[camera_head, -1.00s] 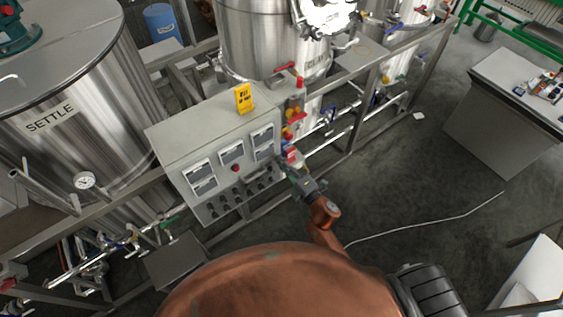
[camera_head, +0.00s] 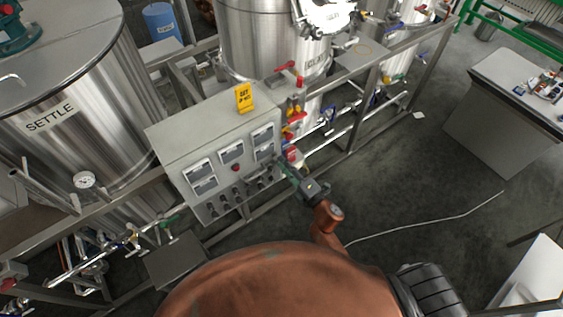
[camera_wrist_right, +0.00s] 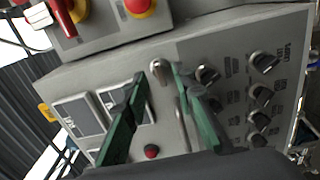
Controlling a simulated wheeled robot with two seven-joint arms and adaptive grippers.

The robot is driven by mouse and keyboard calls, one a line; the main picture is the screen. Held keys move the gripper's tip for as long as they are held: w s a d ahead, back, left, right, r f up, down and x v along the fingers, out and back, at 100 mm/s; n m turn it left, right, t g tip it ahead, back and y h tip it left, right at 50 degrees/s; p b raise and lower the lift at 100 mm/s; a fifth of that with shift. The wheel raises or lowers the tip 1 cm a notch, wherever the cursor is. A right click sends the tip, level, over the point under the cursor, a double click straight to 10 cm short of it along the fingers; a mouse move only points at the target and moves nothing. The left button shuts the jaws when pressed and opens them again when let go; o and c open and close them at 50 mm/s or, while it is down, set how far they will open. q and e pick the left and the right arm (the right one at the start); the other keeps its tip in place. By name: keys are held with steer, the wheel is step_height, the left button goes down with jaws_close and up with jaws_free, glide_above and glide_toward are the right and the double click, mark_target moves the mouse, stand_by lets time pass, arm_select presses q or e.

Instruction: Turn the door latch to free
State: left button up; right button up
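A grey control cabinet (camera_head: 213,147) stands in front of the tanks in the head view. In the right wrist view, a small silver latch-like knob (camera_wrist_right: 160,72) is on the cabinet front (camera_wrist_right: 222,58); I take it to be the door latch. My right gripper (camera_wrist_right: 159,74) is open. Its two green fingers point at the cabinet, with the knob in line between the tips; I cannot tell if they touch it. In the head view, the right gripper (camera_head: 281,164) is at the cabinet's right edge, and the latch is not clear there. My left gripper is not in view.
Black rotary knobs (camera_wrist_right: 262,95) are right of the fingers; meter panels (camera_wrist_right: 80,115) and a red button (camera_wrist_right: 151,152) are on the left. A yellow sign (camera_head: 244,98) stands on the cabinet. Frame rails and pipes surround it.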

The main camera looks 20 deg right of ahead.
steer(key=v, duration=1)
steer(key=shift+s, duration=0.15)
